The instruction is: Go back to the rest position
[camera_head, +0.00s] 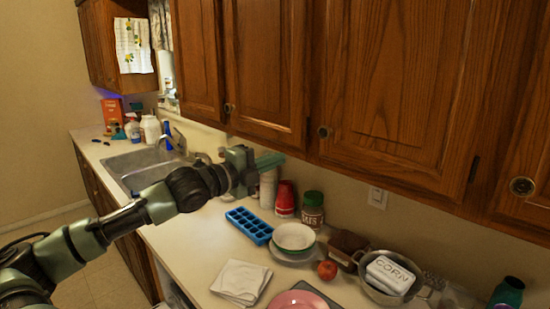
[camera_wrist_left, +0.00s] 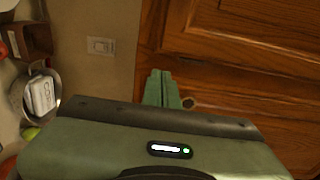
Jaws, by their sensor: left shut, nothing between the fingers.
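My left gripper (camera_head: 268,161) is raised above the counter, in front of the lower edge of the wooden upper cabinets (camera_head: 390,85). Its green fingers are together and hold nothing. In the left wrist view the shut fingers (camera_wrist_left: 161,88) show against a brown cabinet door (camera_wrist_left: 240,50). My left arm reaches in from the left of the head view, across the front of the sink. My right gripper is not in either view.
A blue ice tray (camera_head: 249,225), bowls (camera_head: 293,237), an apple (camera_head: 327,270), a folded cloth (camera_head: 241,282) and a colander (camera_head: 370,290) crowd the counter. The sink (camera_head: 140,165) is at left.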

